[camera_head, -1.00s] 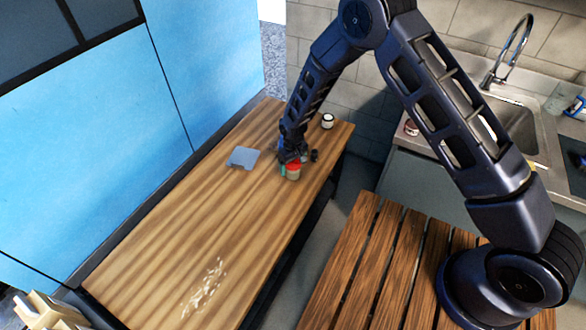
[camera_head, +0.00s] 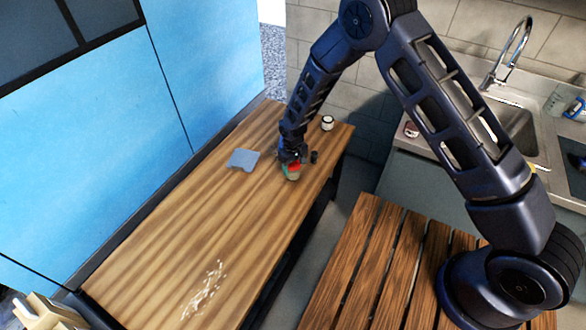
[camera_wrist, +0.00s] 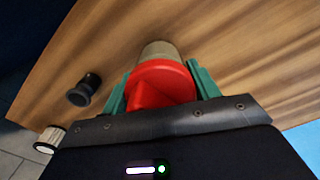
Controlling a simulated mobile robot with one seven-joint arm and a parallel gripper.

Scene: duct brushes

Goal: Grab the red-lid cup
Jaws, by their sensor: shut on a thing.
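The red-lid cup (camera_head: 293,174) has a beige body and a red lid. It is over the far right part of the wooden table, tilted in the head view. My gripper (camera_head: 290,164) is shut on it from above. In the wrist view the cup's red lid (camera_wrist: 160,84) sits between the two green fingers of my gripper (camera_wrist: 164,82). Part of the lid is hidden by my gripper in the head view. I cannot tell whether the cup's base touches the table.
A small black object (camera_head: 314,157) stands just right of the cup. A white jar with a dark top (camera_head: 327,122) stands near the table's far right corner. A blue-grey flat piece (camera_head: 243,158) lies to the left. White specks (camera_head: 205,290) mark the near, clear part of the table (camera_head: 170,240).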

